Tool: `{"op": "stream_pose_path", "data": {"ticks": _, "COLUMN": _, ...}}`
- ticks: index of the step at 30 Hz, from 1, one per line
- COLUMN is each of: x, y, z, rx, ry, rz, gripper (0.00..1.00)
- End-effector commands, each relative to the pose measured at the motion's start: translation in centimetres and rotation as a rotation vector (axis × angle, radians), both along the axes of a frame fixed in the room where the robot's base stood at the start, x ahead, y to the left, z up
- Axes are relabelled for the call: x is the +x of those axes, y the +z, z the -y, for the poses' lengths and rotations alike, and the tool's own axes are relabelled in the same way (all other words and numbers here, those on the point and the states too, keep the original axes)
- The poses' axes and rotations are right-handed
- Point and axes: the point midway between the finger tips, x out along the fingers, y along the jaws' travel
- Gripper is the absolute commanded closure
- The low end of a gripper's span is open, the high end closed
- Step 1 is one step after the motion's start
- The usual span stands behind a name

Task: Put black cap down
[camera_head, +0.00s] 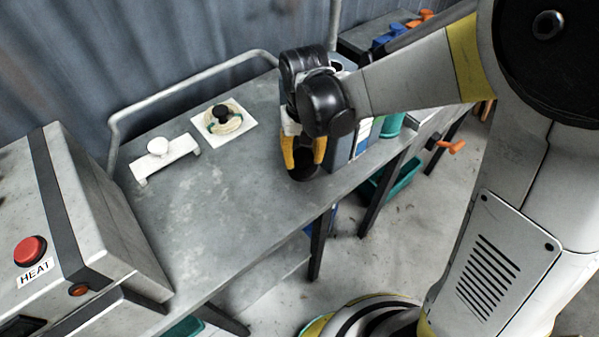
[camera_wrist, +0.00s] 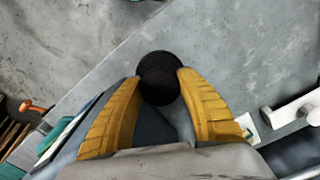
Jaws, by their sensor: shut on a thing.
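My gripper (camera_head: 302,152) has yellow fingers and points down over the right part of the grey metal table (camera_head: 225,205). It is shut on the black cap (camera_head: 303,170), a dark round piece low between the fingertips. In the wrist view the black cap (camera_wrist: 160,78) shows as a dark disc between the two yellow fingers (camera_wrist: 159,85), with bare table around its far side. I cannot tell whether the cap touches the table. The lower parts of the fingers hide some of the cap.
A blue-grey container (camera_head: 343,140) stands close to the right of my gripper. A white plate with a coil and black knob (camera_head: 223,120) and a white fixture with a round knob (camera_head: 163,158) lie at left. The HEAT box (camera_head: 80,220) stands at far left. The middle table is clear.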

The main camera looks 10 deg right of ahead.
Motion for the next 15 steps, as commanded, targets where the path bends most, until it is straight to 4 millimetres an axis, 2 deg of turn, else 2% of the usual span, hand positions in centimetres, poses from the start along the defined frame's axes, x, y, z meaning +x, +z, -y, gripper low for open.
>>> {"op": "stream_pose_path", "data": {"ticks": 6, "x": 0.0, "y": -4.6, "z": -0.1, "rx": 0.0, "ry": 0.0, "rz": 0.0, "gripper": 0.87}}
{"op": "stream_pose_path", "data": {"ticks": 15, "x": 0.0, "y": -7.6, "z": -0.1, "rx": 0.0, "ry": 0.0, "rz": 0.0, "gripper": 0.87}}
